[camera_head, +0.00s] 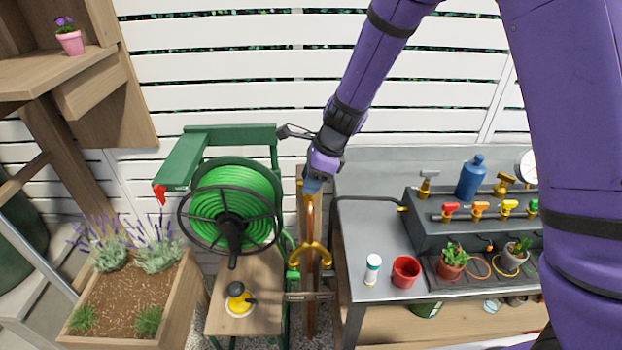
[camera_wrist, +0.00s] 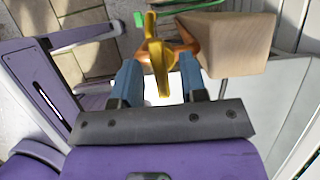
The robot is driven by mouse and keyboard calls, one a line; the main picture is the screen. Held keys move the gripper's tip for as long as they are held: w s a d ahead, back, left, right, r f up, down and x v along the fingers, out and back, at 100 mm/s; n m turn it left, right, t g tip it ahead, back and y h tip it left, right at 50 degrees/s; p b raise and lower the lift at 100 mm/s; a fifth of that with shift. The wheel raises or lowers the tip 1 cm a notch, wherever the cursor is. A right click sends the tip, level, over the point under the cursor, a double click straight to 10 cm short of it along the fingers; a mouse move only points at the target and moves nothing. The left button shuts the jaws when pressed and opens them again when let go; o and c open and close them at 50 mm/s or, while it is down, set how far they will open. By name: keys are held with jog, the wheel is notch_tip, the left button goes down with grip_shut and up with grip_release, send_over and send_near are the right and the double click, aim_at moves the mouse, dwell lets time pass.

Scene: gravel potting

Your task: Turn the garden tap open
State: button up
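The garden tap (camera_head: 318,254) is on a wooden post (camera_head: 310,310) in the middle of the head view, with a copper-coloured pipe and yellow parts. In the wrist view, a yellow lever-like part of the tap (camera_wrist: 158,60) points toward the camera, with copper-coloured parts behind it. My gripper (camera_head: 312,186) is at the top of the post, pointing down. In the wrist view, the two blue fingers of my gripper (camera_wrist: 160,68) are apart, one on each side of the yellow part, with visible gaps. Contact with the tap cannot be made out.
A green hose reel (camera_head: 235,205) stands close on the left, above a small wooden stand (camera_head: 262,310). A grey bench (camera_head: 385,235) on the right holds a red cup (camera_head: 405,272), a white bottle (camera_head: 372,269) and small valves (camera_head: 480,210). A planter (camera_head: 180,300) is at lower left.

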grip_shut()
jog(key=n+g, duration=0.1)
jog(key=n, duration=0.3)
jog(key=shift+w+n+g, duration=0.1)
jog(key=shift+n+g, duration=0.2)
jog(key=shift+g, duration=0.1)
jog(key=n, duration=0.2)
jog(key=n+g+h, duration=0.1)
jog(key=n, duration=0.1)
jog(key=shift+n+g, duration=0.3)
jog(key=n+h, duration=0.1)
jog(key=n, duration=0.3)
jog(key=shift+w+a+n+g+h, duration=0.1)
jog(key=shift+n+g+h, duration=0.2)
jog(key=shift+g+h, duration=0.1)
jog(key=shift+n+h, duration=0.8)
jog(key=shift+n, duration=1.3)
